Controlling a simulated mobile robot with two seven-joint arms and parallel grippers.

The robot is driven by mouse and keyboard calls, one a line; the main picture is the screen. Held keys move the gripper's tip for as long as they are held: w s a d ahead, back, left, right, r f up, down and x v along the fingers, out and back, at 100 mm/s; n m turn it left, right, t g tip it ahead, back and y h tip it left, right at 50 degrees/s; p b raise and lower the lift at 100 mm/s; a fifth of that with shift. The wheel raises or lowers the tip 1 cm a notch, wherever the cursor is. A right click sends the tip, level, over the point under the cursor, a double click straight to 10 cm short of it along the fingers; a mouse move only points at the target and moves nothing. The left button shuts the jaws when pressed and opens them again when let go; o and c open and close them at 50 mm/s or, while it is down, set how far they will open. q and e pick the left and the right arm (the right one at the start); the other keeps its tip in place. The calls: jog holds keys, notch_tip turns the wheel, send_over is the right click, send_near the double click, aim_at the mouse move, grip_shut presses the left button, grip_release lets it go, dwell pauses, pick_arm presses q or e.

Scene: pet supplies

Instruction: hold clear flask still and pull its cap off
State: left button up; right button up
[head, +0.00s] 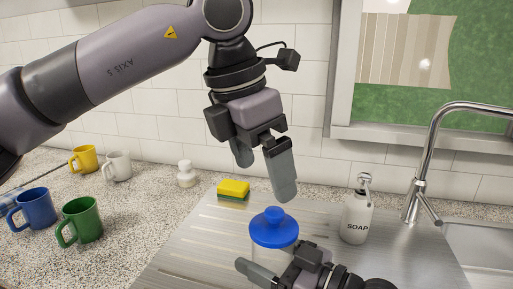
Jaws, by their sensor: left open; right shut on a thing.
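The clear flask (258,253) stands on the ribbed metal drainboard at the bottom middle of the head view. A blue cap (274,229) with a round knob covers its top. My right gripper (277,272) is shut on the flask's body, low in the picture. The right gripper and the frame's edge hide much of the flask's lower part. My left gripper (263,178) is open and empty above the cap, its fingers pointing down and apart from it.
A yellow and green sponge (233,190) lies behind the flask. A white soap bottle (356,217) stands to the right, before the tap (420,185) and sink. Several mugs, including a green mug (80,221), and a small white shaker (186,174) stand on the left counter.

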aim_at(274, 210)
pick_arm(q)
jog(key=x, duration=0.9)
jog(key=shift+f, duration=0.2)
jog(key=c, duration=1)
jog(key=shift+c, duration=0.2)
jog(key=shift+r, duration=0.2)
jog(key=shift+r, duration=0.95)
